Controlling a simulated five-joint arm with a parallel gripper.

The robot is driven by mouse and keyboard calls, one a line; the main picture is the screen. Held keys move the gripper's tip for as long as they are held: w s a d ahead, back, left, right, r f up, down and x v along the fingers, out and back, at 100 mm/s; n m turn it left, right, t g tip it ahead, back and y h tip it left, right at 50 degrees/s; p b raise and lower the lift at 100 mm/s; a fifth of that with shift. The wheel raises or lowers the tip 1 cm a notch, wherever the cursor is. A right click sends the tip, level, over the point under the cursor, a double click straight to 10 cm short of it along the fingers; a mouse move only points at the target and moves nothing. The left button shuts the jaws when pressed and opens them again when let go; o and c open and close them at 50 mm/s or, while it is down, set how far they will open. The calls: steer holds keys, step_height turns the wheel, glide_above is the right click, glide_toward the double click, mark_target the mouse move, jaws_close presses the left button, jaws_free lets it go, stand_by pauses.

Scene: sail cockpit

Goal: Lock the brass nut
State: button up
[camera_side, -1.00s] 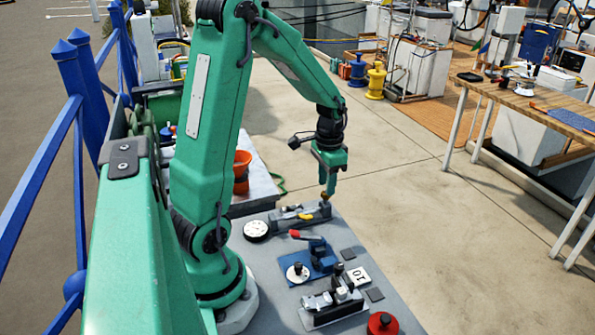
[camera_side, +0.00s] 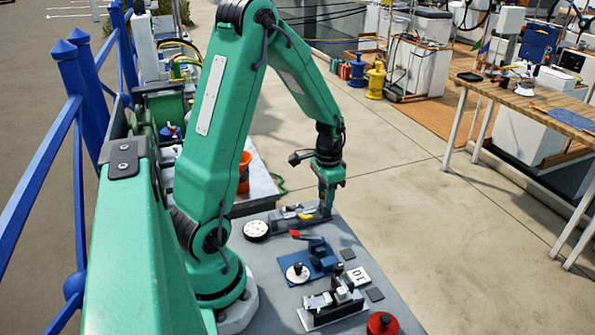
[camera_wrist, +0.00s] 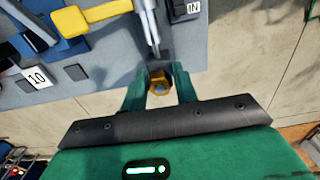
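The brass nut (camera_wrist: 160,84) shows in the wrist view as a hexagonal brass ring with a pale centre. It lies between the two green fingers of my gripper (camera_wrist: 161,78). The gap between the fingers is about as wide as the nut, and I cannot tell whether they press on it. In the side view my gripper (camera_side: 329,206) points down at the far end of the grey fixture (camera_side: 297,217), and its fingers hide the nut there.
On the bench (camera_side: 262,290) stand a white dial (camera_side: 257,230), a blue clamp with a red tip (camera_side: 313,257), a metal vise (camera_side: 334,300) and a red knob (camera_side: 382,323).

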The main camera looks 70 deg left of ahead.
steer(key=shift+c, duration=0.4)
steer(key=shift+m, duration=0.3)
